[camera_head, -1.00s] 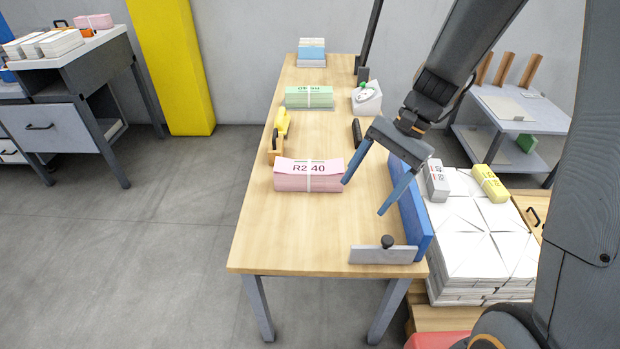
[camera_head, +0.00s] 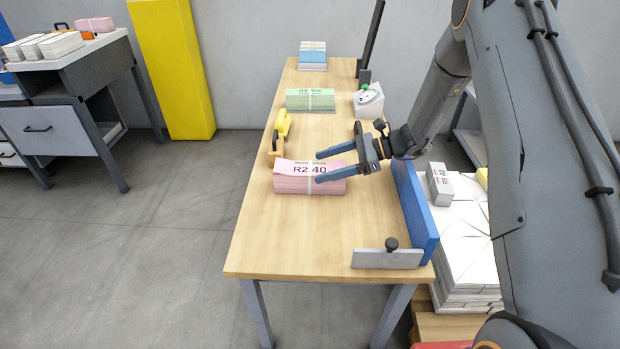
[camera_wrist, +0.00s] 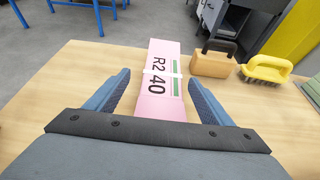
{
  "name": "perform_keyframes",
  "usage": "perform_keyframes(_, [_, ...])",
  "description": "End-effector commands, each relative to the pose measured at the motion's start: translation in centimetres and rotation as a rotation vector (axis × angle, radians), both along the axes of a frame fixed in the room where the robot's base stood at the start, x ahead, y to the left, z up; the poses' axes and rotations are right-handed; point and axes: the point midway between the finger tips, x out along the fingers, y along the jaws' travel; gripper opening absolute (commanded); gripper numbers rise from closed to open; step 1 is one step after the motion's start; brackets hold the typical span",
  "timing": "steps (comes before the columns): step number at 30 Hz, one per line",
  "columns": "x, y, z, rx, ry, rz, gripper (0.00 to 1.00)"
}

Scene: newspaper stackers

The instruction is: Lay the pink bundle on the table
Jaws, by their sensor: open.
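The pink bundle (camera_head: 295,184) lies flat on the table (camera_head: 300,235), with a white band around it and "R2 40" on its top sheet. My gripper (camera_head: 318,167) is open at the bundle's right end in the head view, its blue fingers reaching left over or beside that end. In the wrist view the pink bundle (camera_wrist: 161,85) runs away from me between the open fingers of my gripper (camera_wrist: 160,88), with a gap on both sides.
A green bundle (camera_head: 310,99) and a blue-and-white stack (camera_head: 312,55) lie farther back. A blue fence (camera_head: 415,215) and grey stop (camera_head: 385,258) edge the right front. The front left is clear.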

Motion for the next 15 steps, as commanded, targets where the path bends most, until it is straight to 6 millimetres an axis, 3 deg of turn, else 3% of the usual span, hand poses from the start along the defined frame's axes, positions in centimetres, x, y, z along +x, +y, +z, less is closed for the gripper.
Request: perform_keyframes(15, [0.6, 4.7, -2.2, -0.002, -0.002, 0.001, 0.75])
